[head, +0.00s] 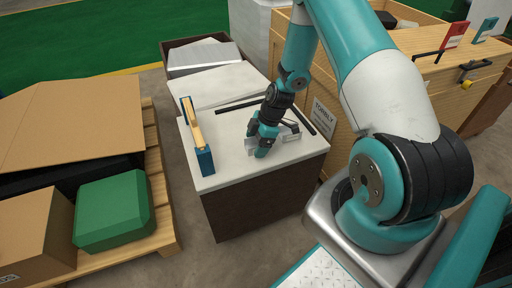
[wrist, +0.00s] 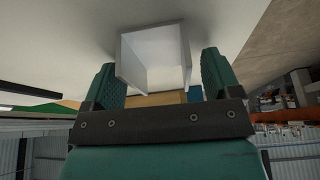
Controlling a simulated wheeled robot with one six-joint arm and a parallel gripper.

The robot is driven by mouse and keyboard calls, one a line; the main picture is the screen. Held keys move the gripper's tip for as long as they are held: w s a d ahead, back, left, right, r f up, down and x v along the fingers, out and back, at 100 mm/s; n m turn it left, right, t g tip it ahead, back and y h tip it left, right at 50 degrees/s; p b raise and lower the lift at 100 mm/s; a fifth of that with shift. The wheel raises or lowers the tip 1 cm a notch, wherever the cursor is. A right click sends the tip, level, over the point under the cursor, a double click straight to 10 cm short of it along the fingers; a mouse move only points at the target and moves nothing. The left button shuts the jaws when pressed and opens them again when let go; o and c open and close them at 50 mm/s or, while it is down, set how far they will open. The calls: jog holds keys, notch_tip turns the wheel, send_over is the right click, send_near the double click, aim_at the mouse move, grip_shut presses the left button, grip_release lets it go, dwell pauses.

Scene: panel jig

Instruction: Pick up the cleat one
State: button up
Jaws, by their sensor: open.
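My gripper (head: 260,146) points down at the pale top of the table (head: 222,172), near its middle. In the wrist view my gripper (wrist: 157,66) has its two teal fingers apart. A pale grey, angular piece (wrist: 153,45), which may be cleat one, shows between and just beyond the fingertips. I cannot tell whether either finger touches it. In the head view my fingers hide most of that spot. A small grey metal part (head: 290,131) shows just right of the fingers; I cannot tell if it is the same piece.
A blue and wooden bar-like piece (head: 197,136) stands at the table's left edge. A dark strip (head: 304,119) lies along the right side. A wooden crate (head: 348,122) stands close behind on the right. A pallet (head: 163,212) with boxes and a green case (head: 113,210) is at left.

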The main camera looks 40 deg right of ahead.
jog(key=c, duration=1)
jog(key=shift+c, duration=0.2)
jog(key=shift+r, duration=0.15)
